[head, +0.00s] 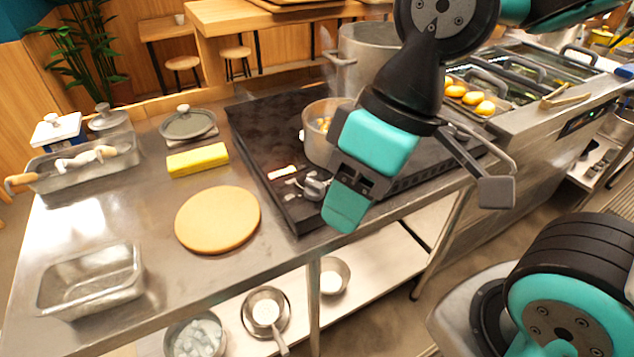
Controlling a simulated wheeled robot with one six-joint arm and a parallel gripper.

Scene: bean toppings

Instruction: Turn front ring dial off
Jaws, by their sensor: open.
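A black stove (262,126) is set in the steel counter. A silver dial (316,184) sits at its front left corner, partly hidden by my gripper. Its setting is too small to read, and I cannot tell whether this is the front ring dial. My gripper (347,204), teal and black, hangs over the stove's front edge, just right of the dial in the picture. It is open with nothing seen in it. I cannot tell whether it touches the dial. Other dials along the front may be hidden behind it.
A small pot (318,150) with yellowish contents stands on the stove behind my gripper, and a large pot (368,42) behind that. Left are a round board (217,219), a yellow sponge-like block (197,160) and an empty steel pan (92,280). Floor shows at the right front.

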